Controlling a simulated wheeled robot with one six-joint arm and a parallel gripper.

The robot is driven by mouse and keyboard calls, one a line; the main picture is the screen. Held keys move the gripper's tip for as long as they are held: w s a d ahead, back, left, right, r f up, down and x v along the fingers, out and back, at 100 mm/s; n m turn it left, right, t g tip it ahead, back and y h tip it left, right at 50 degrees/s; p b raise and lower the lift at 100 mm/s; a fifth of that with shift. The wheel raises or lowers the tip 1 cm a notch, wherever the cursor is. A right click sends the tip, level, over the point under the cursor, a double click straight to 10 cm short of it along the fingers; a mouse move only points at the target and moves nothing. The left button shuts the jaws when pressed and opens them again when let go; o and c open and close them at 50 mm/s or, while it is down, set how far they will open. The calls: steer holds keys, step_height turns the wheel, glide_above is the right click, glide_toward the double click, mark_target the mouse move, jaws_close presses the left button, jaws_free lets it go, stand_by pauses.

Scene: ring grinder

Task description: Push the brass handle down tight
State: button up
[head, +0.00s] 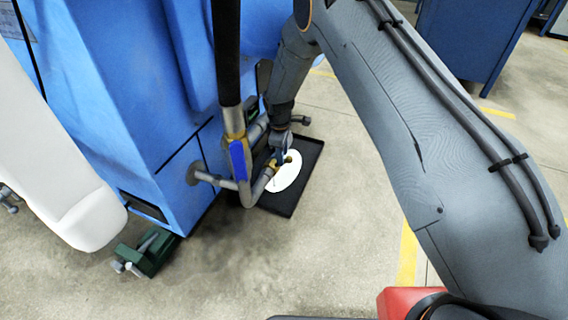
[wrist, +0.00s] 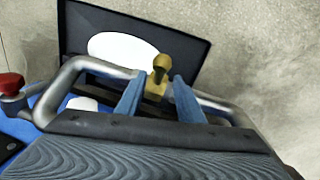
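The brass handle (wrist: 159,66) shows in the wrist view between and just past the tips of my two blue fingers. My gripper (wrist: 159,80) is open around it, with a gap visible beside the brass; I cannot tell whether either finger touches it. In the head view my gripper (head: 280,155) points down beside the grey pipework on the blue machine, and a small bit of brass (head: 287,158) shows at its tips. Much of the handle is hidden there by my gripper and the pipes.
A blue lever (head: 238,160) sits on the upright pipe with a black hose, close left of my gripper. A black tray (head: 308,157) with a white oval (head: 285,175) lies on the floor below.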

steer(key=f, duration=0.1)
steer(key=f+b, duration=0.1)
steer(key=f, duration=0.3)
steer(key=shift+w+d+f+b, duration=0.15)
steer(key=shift+w+b, duration=0.2)
steer(key=shift+w, duration=0.05)
jaws_close()
